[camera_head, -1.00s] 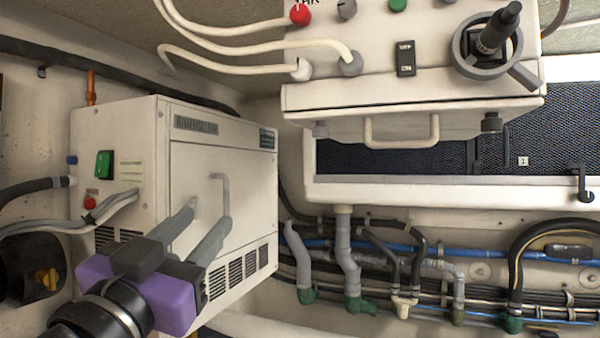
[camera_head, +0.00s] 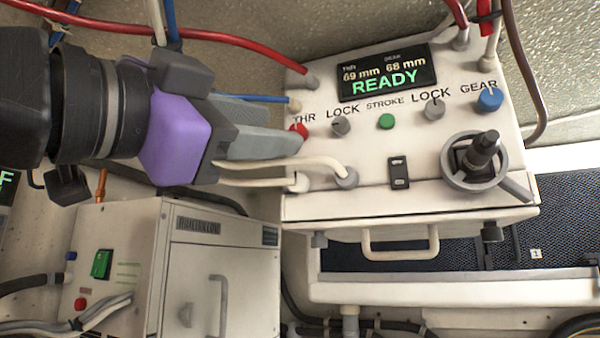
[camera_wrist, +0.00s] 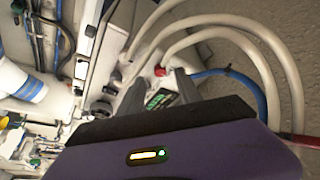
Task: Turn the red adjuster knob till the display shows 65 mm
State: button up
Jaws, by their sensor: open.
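The red adjuster knob (camera_head: 299,130) sits by the THR label at the left of the white control box's sloped face, partly hidden by my gripper. The display (camera_head: 388,75) reads THR 69 mm, GEAR 68 mm and READY in green. My gripper (camera_head: 290,133) is open, with its grey fingers pointing right at the knob. In the wrist view the red knob (camera_wrist: 160,70) shows between and just beyond the fingertips (camera_wrist: 158,80). I cannot tell whether the fingers touch it.
Grey lock knobs (camera_head: 340,126) (camera_head: 434,108), a green stroke button (camera_head: 387,121) and a blue gear knob (camera_head: 489,99) line the face. A lever (camera_head: 479,158) stands at the right. Pale hoses (camera_head: 265,170) pass just below my fingers. A white cabinet (camera_head: 225,260) is lower left.

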jog(key=shift+p+x, duration=0.3)
jog(key=shift+x, duration=1.5)
grip_shut()
